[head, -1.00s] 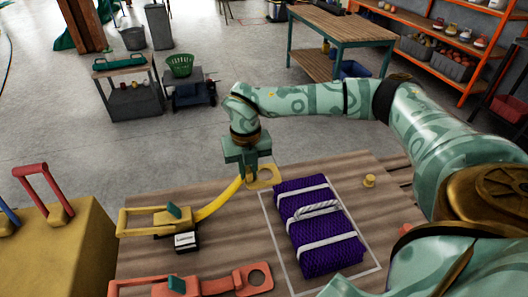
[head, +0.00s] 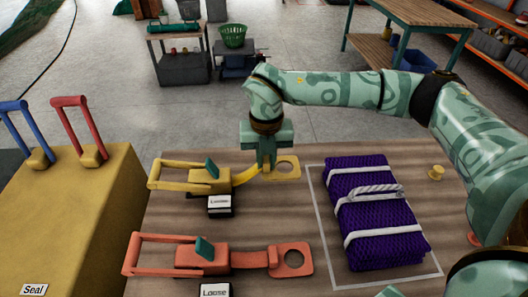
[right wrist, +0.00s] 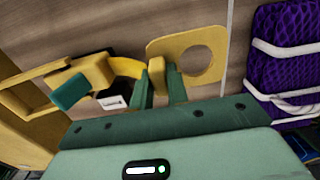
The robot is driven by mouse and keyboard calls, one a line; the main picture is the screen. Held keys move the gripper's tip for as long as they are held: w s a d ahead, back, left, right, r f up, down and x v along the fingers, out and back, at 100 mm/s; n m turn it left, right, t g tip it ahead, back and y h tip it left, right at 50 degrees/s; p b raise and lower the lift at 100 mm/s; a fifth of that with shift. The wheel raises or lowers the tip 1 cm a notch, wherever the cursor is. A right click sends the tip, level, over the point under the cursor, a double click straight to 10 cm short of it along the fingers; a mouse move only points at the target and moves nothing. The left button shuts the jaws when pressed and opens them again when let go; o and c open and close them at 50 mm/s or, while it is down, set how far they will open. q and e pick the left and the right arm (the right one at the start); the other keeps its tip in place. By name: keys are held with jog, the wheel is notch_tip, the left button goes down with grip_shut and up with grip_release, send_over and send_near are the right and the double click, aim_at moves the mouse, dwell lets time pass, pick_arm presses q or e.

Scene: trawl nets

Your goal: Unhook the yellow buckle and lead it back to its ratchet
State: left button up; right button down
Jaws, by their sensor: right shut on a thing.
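The yellow buckle (head: 287,166), a flat plate with a round hole, is at the left of the purple net bundle (head: 375,215). A short yellow strap joins it to the yellow ratchet (head: 208,181), whose long handle points left. My right gripper (head: 266,166) points down and is shut on the buckle's narrow end. In the right wrist view the yellow tab sits between the fingertips (right wrist: 159,80), with the holed plate (right wrist: 153,48) beyond. The label by the yellow ratchet reads "Loose". Whether the buckle touches the table is unclear.
A red ratchet (head: 203,257) with its own holed buckle (head: 292,262) lies nearer, also labelled "Loose". A yellow peg (head: 435,172) stands right of the net. A yellow box (head: 85,215) with blue and red levers is at left.

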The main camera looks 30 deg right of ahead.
notch_tip(320, 180, down, 7)
jog(key=shift+r+b, duration=0.1)
jog(key=shift+b, duration=0.75)
pick_arm(q)
jog(key=shift+s+f, duration=0.25)
jog(key=shift+f, duration=0.35)
jog(key=shift+s+f, duration=0.25)
jog(key=shift+f, duration=0.3)
pick_arm(e)
jog(key=c, duration=1.3)
grip_release()
pick_arm(q)
jog(key=r+p, duration=0.1)
jog(key=p, duration=0.1)
jog(key=w+r+p, duration=0.1)
jog(key=r, duration=0.1)
jog(key=w+r+p, duration=0.1)
jog(key=r+p, duration=0.1)
jog(key=shift+w+p, duration=0.1)
jog(key=shift+p, duration=0.2)
pick_arm(e)
notch_tip(320, 180, up, 16)
jog(key=shift+r, duration=0.15)
